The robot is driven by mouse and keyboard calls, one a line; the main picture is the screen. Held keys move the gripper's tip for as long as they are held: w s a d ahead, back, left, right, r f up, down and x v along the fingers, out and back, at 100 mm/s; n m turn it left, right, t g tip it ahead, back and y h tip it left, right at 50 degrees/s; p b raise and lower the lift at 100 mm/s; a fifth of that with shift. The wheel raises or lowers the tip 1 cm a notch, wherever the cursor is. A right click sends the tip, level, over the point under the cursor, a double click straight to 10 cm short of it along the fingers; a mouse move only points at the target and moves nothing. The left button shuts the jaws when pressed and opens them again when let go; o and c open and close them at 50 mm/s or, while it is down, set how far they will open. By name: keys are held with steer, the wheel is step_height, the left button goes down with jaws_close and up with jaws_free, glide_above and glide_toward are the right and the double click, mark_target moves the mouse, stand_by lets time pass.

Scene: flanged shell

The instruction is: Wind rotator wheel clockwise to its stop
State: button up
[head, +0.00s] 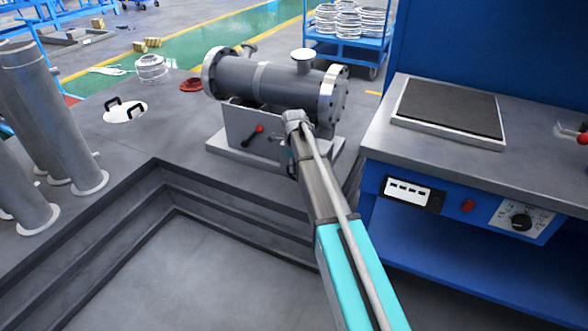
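A grey flanged shell (275,80) lies on its side on a grey stand (235,122) in the head view. A black lever with a red knob (258,129) is on the stand's front face. I cannot make out a rotator wheel; my arm covers the right part of the stand's front. My arm reaches up from the bottom right, and its end is in front of the stand, below the shell's right flange. My gripper (291,160) is small and partly hidden by the arm there. I cannot tell whether its fingers are open or touching anything.
A blue workbench (470,155) with a dark plate (450,108) stands close on the right. Upright grey pipes (55,120) stand at the left. A white lid with black handles (125,110) and a red ring (191,84) lie on the grey platform. A stepped recess is in front.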

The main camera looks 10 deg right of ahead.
stand_by(0.3)
jaws_close()
steer(key=shift+s+d, duration=0.1)
steer(key=shift+s+d+t+y, duration=0.2)
steer(key=shift+t+y, duration=0.4)
steer(key=shift+y, duration=0.3)
steer(key=shift+s+d+f+t+y+b, duration=0.15)
steer(key=shift+s+d+t+y+b, duration=0.1)
steer(key=shift+t+y+b, duration=0.6)
steer(key=t+y+b, duration=0.2)
steer(key=y+b, duration=0.1)
steer(key=shift+s+d+f, duration=0.1)
steer(key=shift+s+d, duration=0.1)
steer(key=shift+d, duration=0.15)
steer(key=shift+d+y+b, duration=0.1)
steer(key=shift+y+b, duration=0.25)
steer(key=shift+b, duration=0.15)
steer(key=shift+t, duration=0.25)
